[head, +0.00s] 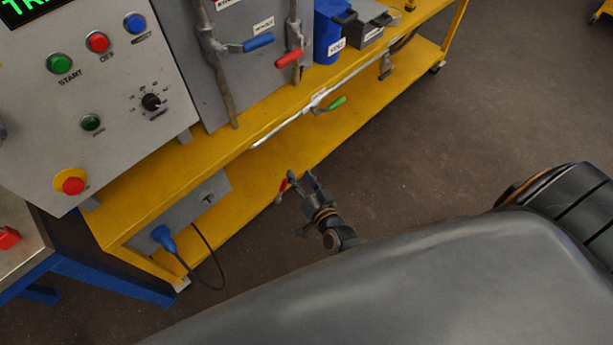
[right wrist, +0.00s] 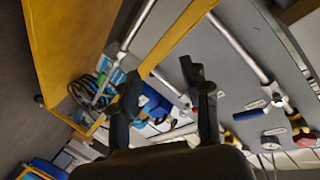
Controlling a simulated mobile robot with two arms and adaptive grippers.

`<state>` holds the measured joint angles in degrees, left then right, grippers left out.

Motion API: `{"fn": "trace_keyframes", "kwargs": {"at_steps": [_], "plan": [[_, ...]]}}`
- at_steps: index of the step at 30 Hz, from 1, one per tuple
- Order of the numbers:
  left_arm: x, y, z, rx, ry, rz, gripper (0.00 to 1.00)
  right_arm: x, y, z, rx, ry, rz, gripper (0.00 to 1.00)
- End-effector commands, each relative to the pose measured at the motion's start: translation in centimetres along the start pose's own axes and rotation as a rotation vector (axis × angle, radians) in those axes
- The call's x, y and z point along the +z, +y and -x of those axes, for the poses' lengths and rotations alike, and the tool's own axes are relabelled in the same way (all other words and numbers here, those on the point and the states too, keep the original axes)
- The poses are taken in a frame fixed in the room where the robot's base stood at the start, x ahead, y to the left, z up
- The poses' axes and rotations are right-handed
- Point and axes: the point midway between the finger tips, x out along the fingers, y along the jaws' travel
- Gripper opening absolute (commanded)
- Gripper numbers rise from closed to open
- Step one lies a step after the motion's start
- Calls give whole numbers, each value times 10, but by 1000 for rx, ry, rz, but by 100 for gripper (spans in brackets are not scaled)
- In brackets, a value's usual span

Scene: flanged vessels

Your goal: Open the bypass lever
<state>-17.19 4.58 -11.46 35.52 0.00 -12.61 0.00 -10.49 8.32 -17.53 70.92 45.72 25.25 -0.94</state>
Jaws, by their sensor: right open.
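Several lever valves show in the head view: a blue lever (head: 258,41) and a red lever (head: 288,59) on pipes at a grey panel, and a green lever (head: 335,103) on a thin pipe along the yellow bench. Small labels sit by the upper ones; I cannot read which says bypass. My right gripper (head: 300,178) is open and empty, low in front of the bench's lower shelf, apart from these levers. A small red piece (head: 284,186) shows beside its fingers. In the right wrist view the open fingers (right wrist: 163,78) point toward pipes and the bench. My left gripper is out of view.
A control box (head: 85,90) with coloured buttons stands at the left. Blue and grey bins (head: 332,32) sit on the bench. A blue plug (head: 163,237) with a cable hangs at the lower shelf (head: 265,175). The floor (head: 470,110) to the right is clear.

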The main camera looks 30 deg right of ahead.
Motion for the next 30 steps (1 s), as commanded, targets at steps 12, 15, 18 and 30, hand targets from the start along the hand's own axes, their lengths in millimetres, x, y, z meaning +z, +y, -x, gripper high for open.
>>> {"fn": "trace_keyframes", "kwargs": {"at_steps": [12,15,18,30], "plan": [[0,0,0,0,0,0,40,4,2,1,2,-12,9,34],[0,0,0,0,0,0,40,4,2,1,2,-11,8,14],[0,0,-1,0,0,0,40,0,1,-2,-5,-6,10,0],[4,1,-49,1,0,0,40,-221,-110,-80,-327,128,230,0]]}}
